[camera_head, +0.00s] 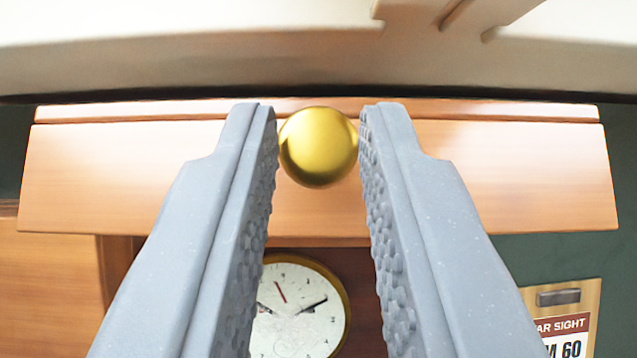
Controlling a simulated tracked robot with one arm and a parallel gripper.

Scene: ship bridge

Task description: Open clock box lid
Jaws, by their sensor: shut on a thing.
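The clock box lid (520,180) is a wide wooden panel across the upper middle of the view. A round gold knob (318,148) sits on it at the centre. My gripper (319,135) has its two grey textured fingers on either side of the knob, shut on it, with the fingertips touching its sides. Below the lid, a round white clock face (300,310) with a brass rim and dark hands shows between the fingers, inside the dark wooden box. The fingers hide parts of the lid and the clock.
A pale overhanging surface (200,60) runs across the top, close above the lid. A wooden side panel (50,290) is at the lower left.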

